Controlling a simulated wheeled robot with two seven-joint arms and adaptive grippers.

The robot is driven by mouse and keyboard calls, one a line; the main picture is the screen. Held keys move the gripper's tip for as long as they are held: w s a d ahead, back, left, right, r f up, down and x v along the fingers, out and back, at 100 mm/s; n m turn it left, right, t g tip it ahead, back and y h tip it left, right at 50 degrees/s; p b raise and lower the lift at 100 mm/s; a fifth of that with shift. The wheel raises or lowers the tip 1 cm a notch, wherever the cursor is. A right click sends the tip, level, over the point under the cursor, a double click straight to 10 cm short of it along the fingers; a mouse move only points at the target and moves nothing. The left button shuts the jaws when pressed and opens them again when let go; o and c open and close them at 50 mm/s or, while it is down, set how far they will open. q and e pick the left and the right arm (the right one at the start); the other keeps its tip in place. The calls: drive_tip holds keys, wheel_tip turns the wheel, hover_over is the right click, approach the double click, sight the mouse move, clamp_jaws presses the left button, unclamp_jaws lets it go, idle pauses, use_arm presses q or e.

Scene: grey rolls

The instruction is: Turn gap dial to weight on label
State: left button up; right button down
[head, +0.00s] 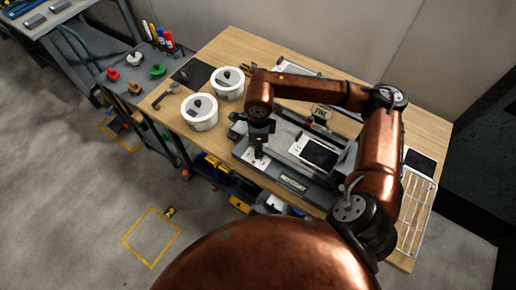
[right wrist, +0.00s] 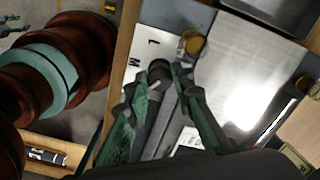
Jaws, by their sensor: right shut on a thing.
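The machine (head: 285,170) is a grey, flat unit on the wooden table. My right gripper (head: 258,155) reaches down to its left end, beside a white panel with small dark marks (head: 249,160). In the right wrist view my right gripper (right wrist: 170,73) has its dark green fingers close together around a dark grey rounded part (right wrist: 158,75), which looks like the dial. The fingers hide much of it, and its setting cannot be read. A brass-coloured knob (right wrist: 190,42) sits just beyond the fingertips. A label with print (right wrist: 189,140) shows partly below the fingers, unreadable. My left gripper is not in view.
Two white round tubs (head: 200,112) stand left of the machine. A white plate with a dark square (head: 318,152) lies on the machine. A white wire rack (head: 415,212) is at the table's right end. A side bench holds coloured items (head: 157,71).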

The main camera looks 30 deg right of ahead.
drive_tip(key=shift+w+r+n, duration=0.1)
drive_tip(key=shift+n, duration=0.4)
drive_tip(key=c, duration=1.7)
unclamp_jaws()
drive_tip(key=shift+o, duration=0.2)
wheel_tip(320, 180, up, 12)
